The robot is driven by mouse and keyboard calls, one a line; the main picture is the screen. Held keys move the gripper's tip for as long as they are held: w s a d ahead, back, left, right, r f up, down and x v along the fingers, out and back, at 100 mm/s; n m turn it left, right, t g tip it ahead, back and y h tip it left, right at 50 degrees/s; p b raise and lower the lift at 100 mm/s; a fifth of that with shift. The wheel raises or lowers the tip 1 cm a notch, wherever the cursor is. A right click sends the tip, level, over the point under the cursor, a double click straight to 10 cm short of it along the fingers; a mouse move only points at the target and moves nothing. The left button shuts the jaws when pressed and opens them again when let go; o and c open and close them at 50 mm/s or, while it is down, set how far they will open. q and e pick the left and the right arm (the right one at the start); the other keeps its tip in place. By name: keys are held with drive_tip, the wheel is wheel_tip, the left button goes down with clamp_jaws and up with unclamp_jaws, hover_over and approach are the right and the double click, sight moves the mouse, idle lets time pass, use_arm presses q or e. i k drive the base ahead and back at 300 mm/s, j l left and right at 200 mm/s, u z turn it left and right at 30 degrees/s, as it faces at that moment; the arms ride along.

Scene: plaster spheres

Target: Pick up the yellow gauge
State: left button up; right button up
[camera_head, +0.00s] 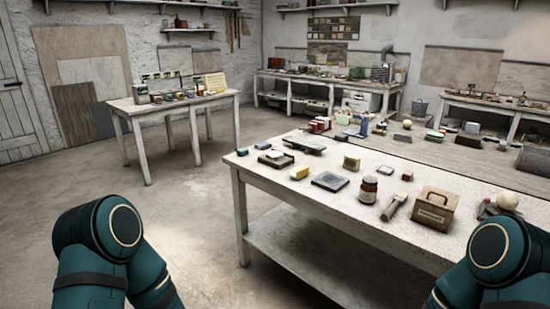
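I cannot pick out a yellow gauge with certainty. A small yellow block-like thing (300,172) lies on the near white table (262,172), towards its left side. It is too small to tell whether it is the gauge. A flat pale yellow thing (210,84) stands at the back of the far left table (122,107). My teal arm links show at the lower left and lower right, in front of the near table. Neither gripper is in view.
Around the yellow block are a dark square plate (330,181), a brown jar (368,189), a brush (395,204) and a wooden box (434,209). A cream sphere (507,201) sits at the right. The floor (190,225) left of the near table is clear.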

sight(301, 172)
drive_tip(key=i+j, duration=0.35)
drive_tip(key=i, duration=0.2)
drive_tip(key=i+j+z, duration=0.1)
drive_tip(key=i+j, duration=0.3)
drive_tip(key=i, duration=0.2)
drive_tip(key=i+j, duration=0.4)
drive_tip(key=i, duration=0.15)
